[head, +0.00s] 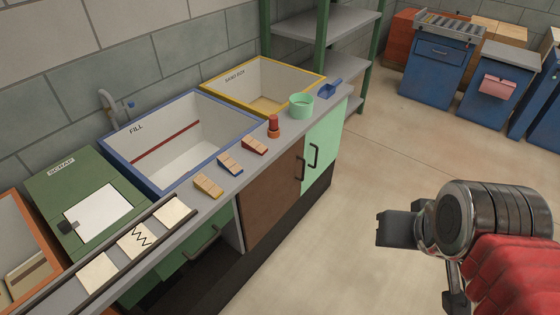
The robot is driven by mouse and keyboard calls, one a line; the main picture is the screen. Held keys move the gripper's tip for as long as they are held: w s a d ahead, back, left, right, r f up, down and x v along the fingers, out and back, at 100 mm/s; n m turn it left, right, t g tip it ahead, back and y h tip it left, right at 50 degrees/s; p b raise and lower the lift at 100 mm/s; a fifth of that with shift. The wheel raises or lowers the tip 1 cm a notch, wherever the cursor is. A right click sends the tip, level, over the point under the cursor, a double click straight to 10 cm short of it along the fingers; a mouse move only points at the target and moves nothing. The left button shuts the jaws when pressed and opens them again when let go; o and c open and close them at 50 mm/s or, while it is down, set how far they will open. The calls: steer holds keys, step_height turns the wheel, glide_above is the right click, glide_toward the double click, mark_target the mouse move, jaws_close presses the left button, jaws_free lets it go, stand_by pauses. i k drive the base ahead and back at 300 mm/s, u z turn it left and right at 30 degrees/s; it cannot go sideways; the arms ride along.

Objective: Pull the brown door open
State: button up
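The brown door (268,203) is in the front of the counter, in the middle of the head view. It looks closed, flush with the cabinet front. Its dark upright handle (301,169) is near its right edge, close beside the handle of the light green door (322,145). My gripper (426,264) is at the lower right, over the floor and well apart from the brown door and its handle. Its two dark fingers are spread, with nothing seen between them.
The grey counter (232,184) carries wedge blocks, a red bottle (274,126), a mint cup (301,106) and a blue scoop (328,89). A darker green front (208,238) is left of the brown door. The floor (370,170) before the doors is clear. Blue cabinets (437,75) stand far right.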

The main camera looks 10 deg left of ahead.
mark_target(264, 201)
steer(key=u, duration=0.4)
steer(key=i, duration=0.55)
steer(key=u, duration=0.7)
steer(key=i, duration=0.65)
steer(key=u, duration=0.4)
